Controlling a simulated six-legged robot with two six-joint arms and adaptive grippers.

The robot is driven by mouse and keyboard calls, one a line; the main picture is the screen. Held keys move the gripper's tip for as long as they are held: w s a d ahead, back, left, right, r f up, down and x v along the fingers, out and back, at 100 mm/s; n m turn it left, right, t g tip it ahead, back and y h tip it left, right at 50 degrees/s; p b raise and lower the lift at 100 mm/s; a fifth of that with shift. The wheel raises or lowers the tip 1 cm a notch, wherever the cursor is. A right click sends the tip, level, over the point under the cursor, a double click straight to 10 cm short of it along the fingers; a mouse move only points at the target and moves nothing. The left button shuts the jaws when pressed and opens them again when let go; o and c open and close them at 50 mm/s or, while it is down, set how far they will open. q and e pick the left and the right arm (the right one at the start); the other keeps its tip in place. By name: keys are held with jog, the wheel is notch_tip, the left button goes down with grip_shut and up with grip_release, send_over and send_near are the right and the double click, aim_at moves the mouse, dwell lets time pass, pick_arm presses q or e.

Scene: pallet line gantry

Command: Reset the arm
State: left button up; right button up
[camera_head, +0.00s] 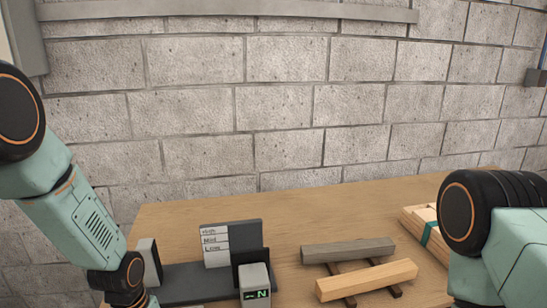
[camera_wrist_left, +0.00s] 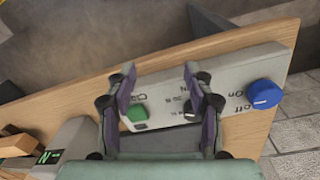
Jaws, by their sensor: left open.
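My left gripper (camera_wrist_left: 158,78) is open in the left wrist view. Its two fingers stand apart over a grey control panel (camera_wrist_left: 230,82), with nothing held between them. The panel has a green knob (camera_wrist_left: 136,113) seen near the left finger, and a blue knob (camera_wrist_left: 264,94) at the right end beside the "Off" and "On" lettering. A finger partly hides the other lettering. I cannot tell whether the fingers touch the panel. In the head view my left arm comes down at the left, its fingers out of sight. My right arm shows at the right, its gripper out of frame.
A wooden table (camera_head: 180,222) stands against a block wall. On it are a sign marked High, Mid and Low (camera_head: 216,246), a small grey box with a green "N" display (camera_head: 255,286), a grey beam (camera_head: 347,250), a pale beam (camera_head: 367,280) and strapped timber (camera_head: 424,228) at the right.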

pick_arm(q)
jog(key=s+d+f+b, duration=0.1)
jog(key=s+f+b, duration=0.1)
jog(key=s+f, duration=0.3)
jog(key=s+d+f+b, duration=0.1)
jog(key=s+f, duration=0.4)
jog(key=s, duration=0.7)
jog(key=s+d+f+n+b, duration=0.1)
jog(key=s+d+f+b, duration=0.1)
jog(key=s+f+b, duration=0.2)
jog(key=s+f, duration=0.2)
jog(key=s, duration=0.2)
jog(key=shift+s+y, duration=0.2)
jog(key=shift+y, duration=0.1)
